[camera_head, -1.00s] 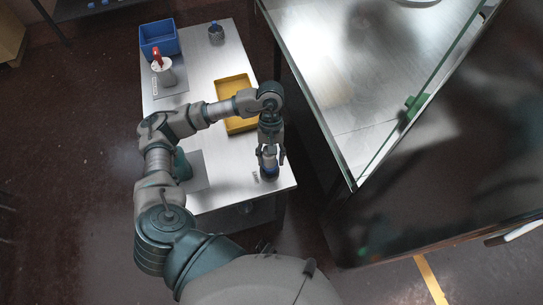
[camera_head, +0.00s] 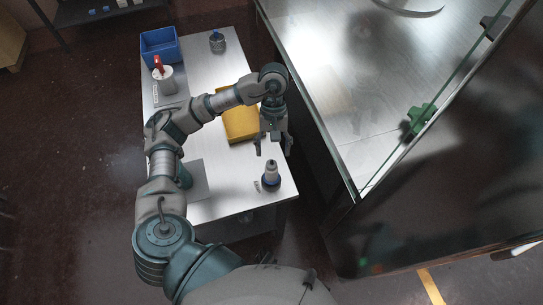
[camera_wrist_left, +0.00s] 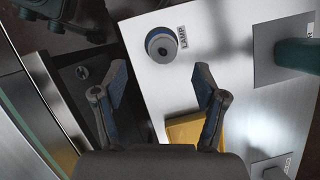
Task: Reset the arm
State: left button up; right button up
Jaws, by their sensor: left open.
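My left gripper (camera_head: 273,151) is open and empty, above the table's right edge. It is apart from a grey and dark-blue round object (camera_head: 271,178), which stands upright near the table's front right corner. In the left wrist view, the open fingers (camera_wrist_left: 160,82) show with nothing between them. The round object (camera_wrist_left: 162,45) is seen from above there, beyond the fingertips and beside a label reading LAMP. My right gripper is not in view.
The metal table (camera_head: 225,197) also bears a yellow tray (camera_head: 240,126), a blue bin (camera_head: 158,44), a white container with a red top (camera_head: 163,80) and a grey jar (camera_head: 217,43). A glass-edged metal bench (camera_head: 345,110) stands close on the right.

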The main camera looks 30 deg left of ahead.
pick_arm(q)
jog(key=shift+d+r, duration=0.2)
jog(key=shift+r, duration=0.15)
jog(key=shift+a, duration=0.25)
